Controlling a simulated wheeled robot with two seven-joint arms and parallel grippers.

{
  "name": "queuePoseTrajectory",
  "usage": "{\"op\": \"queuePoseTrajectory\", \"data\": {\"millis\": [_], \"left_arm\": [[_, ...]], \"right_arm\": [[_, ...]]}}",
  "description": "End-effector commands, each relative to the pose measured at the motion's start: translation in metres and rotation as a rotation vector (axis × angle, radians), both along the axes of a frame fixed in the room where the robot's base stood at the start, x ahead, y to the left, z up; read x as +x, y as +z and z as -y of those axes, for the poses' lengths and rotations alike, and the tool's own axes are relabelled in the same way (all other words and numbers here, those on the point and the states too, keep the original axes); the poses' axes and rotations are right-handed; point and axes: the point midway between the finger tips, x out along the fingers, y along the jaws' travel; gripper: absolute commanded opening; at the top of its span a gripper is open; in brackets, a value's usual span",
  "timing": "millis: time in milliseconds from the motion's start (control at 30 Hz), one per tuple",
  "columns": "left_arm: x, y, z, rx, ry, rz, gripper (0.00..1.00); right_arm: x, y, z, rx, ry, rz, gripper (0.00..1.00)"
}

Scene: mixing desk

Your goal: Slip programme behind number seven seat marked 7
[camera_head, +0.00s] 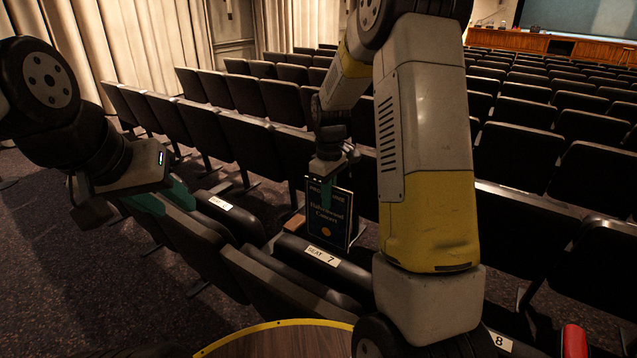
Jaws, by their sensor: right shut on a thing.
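The dark programme (328,222), with pale lettering and an orange spot, stands nearly upright on the far side of the seat back (345,270) labelled "SEAT 7" (323,256). Its lower edge is close to that seat back's top; I cannot tell whether they touch. My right gripper (327,190) is shut on the programme's top edge, with green fingers pointing down. My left gripper (163,198) is at the left, above the seat backs, with its green fingers apart and nothing seen between them.
Rows of dark folding seats fill the hall. A seat labelled 8 (502,341) is at lower right, near a red object (574,341). Another label (220,203), too small to read, is left of seat 7. Carpeted floor (50,260) is clear at left.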

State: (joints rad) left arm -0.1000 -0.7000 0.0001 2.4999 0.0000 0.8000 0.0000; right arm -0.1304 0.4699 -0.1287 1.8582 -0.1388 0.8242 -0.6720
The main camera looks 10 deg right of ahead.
Motion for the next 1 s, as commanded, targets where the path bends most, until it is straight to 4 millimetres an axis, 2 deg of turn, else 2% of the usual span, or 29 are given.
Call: {"op": "queuePoseTrajectory", "data": {"millis": [1000], "left_arm": [[0.0, 0.0, 0.0, 0.0, 0.0, 0.0, 0.36]], "right_arm": [[-0.001, -0.147, 0.001, -0.001, -0.001, -0.004, 0.0]]}}
